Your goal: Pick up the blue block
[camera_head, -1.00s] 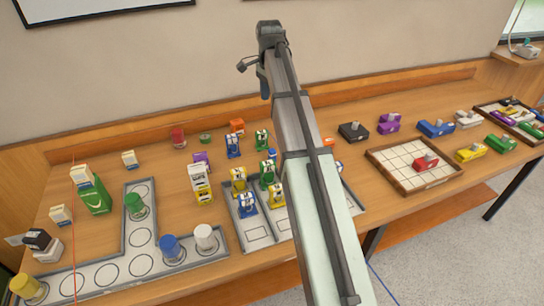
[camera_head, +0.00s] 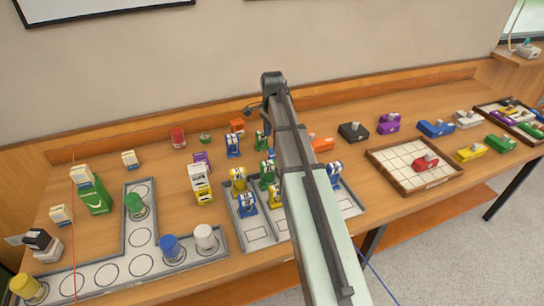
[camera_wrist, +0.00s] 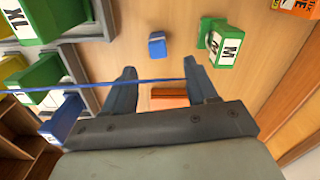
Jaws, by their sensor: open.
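A small blue block (camera_wrist: 157,45) lies on the wooden table in the wrist view, just beyond my fingertips. In the head view a blue patch (camera_head: 271,153), perhaps the same block, shows beside my arm and is partly hidden. My gripper (camera_wrist: 159,70) is open and empty, its two dark fingers apart, with the block ahead of the gap between them. A longer blue piece (camera_head: 436,128) also lies on the right of the table. In the head view my arm hides the fingertips.
A green piece marked M (camera_wrist: 221,42) stands right of the block. A grey tray (camera_wrist: 92,30) with green and blue marked pieces is on the left. A reddish block (camera_wrist: 169,92) shows between my fingers. A thin blue line crosses the wrist view. Bare wood surrounds the block.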

